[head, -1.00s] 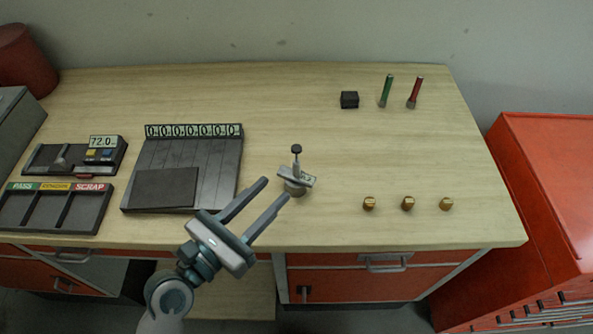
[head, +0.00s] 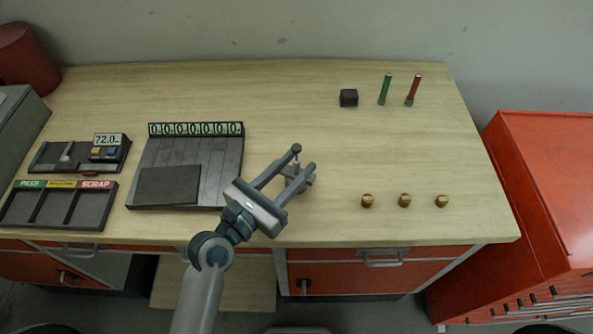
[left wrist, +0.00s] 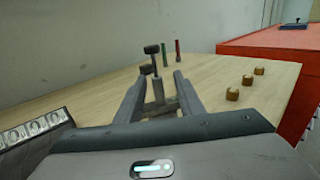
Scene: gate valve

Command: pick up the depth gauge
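The depth gauge (head: 296,165) is a small grey metal piece with an upright stem and dark knob, standing on the bench right of the dark plate. My left gripper (head: 302,161) is open, with one finger on each side of the gauge. In the left wrist view the gauge (left wrist: 157,88) stands between the two spread fingers (left wrist: 158,82), its stem rising above them. I cannot tell whether either finger touches it. The gripper partly hides its lower body in the head view. My right gripper is not in view.
A dark plate (head: 170,187) with a row of number dials lies left. Further left are a 72.0 display unit (head: 109,140) and a sorting tray (head: 58,207). A black block (head: 348,98), green pen (head: 385,90) and red pen (head: 412,91) stand behind.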

